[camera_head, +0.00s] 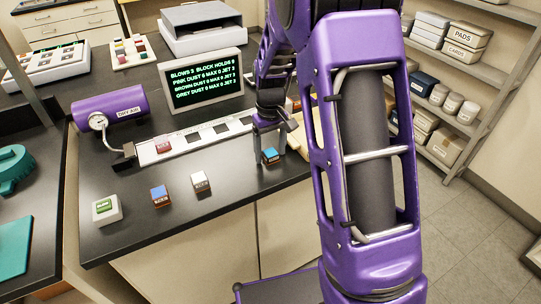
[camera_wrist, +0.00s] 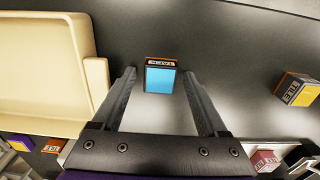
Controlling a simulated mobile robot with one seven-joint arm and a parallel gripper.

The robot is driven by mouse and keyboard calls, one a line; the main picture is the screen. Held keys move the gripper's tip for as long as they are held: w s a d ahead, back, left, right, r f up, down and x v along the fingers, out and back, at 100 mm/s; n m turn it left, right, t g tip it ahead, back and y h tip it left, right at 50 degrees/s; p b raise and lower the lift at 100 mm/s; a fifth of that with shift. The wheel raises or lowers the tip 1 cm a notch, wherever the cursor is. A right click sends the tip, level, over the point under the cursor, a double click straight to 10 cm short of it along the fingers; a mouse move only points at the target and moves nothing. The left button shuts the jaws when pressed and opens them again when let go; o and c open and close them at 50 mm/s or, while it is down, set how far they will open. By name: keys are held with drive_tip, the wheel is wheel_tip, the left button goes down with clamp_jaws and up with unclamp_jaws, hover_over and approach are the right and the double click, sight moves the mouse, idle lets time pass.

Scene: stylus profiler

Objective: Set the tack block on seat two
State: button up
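The white seat strip (camera_head: 172,155) runs across the bench to the left of my gripper. A pink-topped block (camera_head: 163,147) sits at its left end, and dark square seats to the right look bare. Seat numbers are not readable.
A blue-topped block (camera_head: 160,196), a pale-topped block (camera_head: 200,181) and a green button box (camera_head: 106,209) stand in front of the strip. A purple dry-air cylinder (camera_head: 110,107) and a screen (camera_head: 208,80) stand behind. A cream tray (camera_wrist: 88,60) lies close beside my gripper.

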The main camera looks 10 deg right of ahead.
sight(270, 153)
clamp_jaws()
drive_tip(key=shift+r, duration=0.1)
wheel_tip(270, 153, up, 10)
drive_tip(key=shift+p, duration=0.4)
drive_tip(key=c, duration=0.6)
unclamp_jaws()
clamp_jaws()
